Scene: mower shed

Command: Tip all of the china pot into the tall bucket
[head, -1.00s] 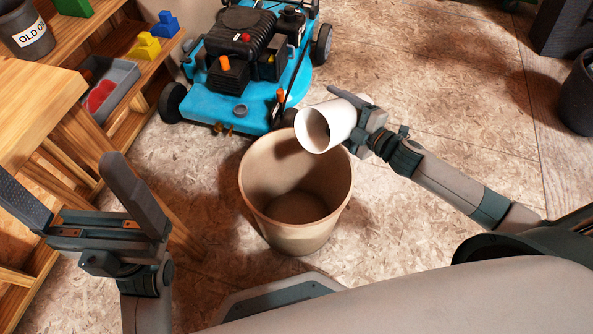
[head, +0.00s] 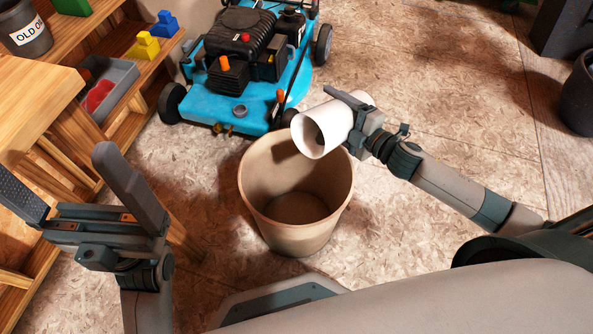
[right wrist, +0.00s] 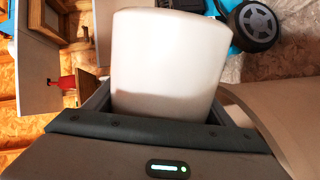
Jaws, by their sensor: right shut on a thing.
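The white china pot (head: 335,120) is held on its side above the back right rim of the tall bucket. Its open mouth points left and down over the bucket, and the inside that shows looks empty. My right gripper (head: 352,112) is shut on the pot's side; the pot also fills the middle of the right wrist view (right wrist: 168,62). The tan tall bucket (head: 300,240) stands upright on the floor, and its visible bottom looks bare. My left gripper (head: 82,200) is open and empty at the left, apart from the bucket.
A blue mower (head: 225,100) stands behind the bucket. A wooden bench (head: 45,95) and a shelf with a grey bin (head: 122,75) are at the left. A dark bucket (head: 578,95) is at the far right.

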